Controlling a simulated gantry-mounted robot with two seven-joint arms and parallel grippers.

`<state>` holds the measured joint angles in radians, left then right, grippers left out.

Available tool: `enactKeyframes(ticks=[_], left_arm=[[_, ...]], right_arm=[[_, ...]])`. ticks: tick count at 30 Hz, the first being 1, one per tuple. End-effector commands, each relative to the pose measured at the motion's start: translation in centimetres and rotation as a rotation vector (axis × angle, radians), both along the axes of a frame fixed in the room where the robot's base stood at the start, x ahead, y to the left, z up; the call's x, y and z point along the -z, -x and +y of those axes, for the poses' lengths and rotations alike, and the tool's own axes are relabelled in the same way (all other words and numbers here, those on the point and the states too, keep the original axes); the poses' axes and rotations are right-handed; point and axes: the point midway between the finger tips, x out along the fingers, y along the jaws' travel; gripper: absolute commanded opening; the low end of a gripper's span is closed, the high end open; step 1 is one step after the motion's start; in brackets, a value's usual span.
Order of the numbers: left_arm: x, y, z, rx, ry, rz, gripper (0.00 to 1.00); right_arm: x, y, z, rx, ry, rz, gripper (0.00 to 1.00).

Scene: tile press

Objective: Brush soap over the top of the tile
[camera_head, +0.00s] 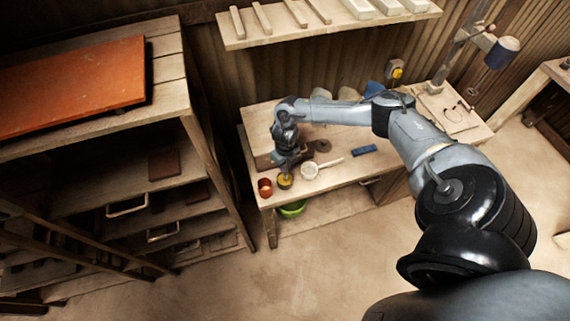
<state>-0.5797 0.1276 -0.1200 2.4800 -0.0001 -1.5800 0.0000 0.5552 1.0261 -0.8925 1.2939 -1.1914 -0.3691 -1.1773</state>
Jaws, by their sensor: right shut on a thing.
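My right gripper (287,168) reaches down over the front left part of the workbench (340,178). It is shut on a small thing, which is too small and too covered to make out. Directly below it is a small round yellow-topped thing (285,182); I cannot tell whether the two touch. A copper-coloured cup (265,187) stands to its left. A pale round thing with a handle (310,170) lies to its right. I cannot pick out the tile for sure. My left gripper is not in view.
A blue block (364,150) lies further right on the bench. A green bowl (292,208) sits on the shelf below. A rack (170,75) with an orange board (75,85) stands at left. A wall shelf (330,26) hangs above. The floor in front is clear.

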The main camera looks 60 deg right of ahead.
Motion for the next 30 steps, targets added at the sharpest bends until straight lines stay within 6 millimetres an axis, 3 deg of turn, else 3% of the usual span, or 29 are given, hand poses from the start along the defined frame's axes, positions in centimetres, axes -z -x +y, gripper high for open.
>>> enactKeyframes(ticks=[21,30], left_arm=[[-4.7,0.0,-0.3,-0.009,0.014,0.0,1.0],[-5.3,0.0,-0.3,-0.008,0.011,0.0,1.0]], right_arm=[[-5.9,-0.1,0.0,0.0,-0.001,-0.003,0.0],[-6.9,-0.1,0.0,-0.001,-0.002,-0.002,0.0]])
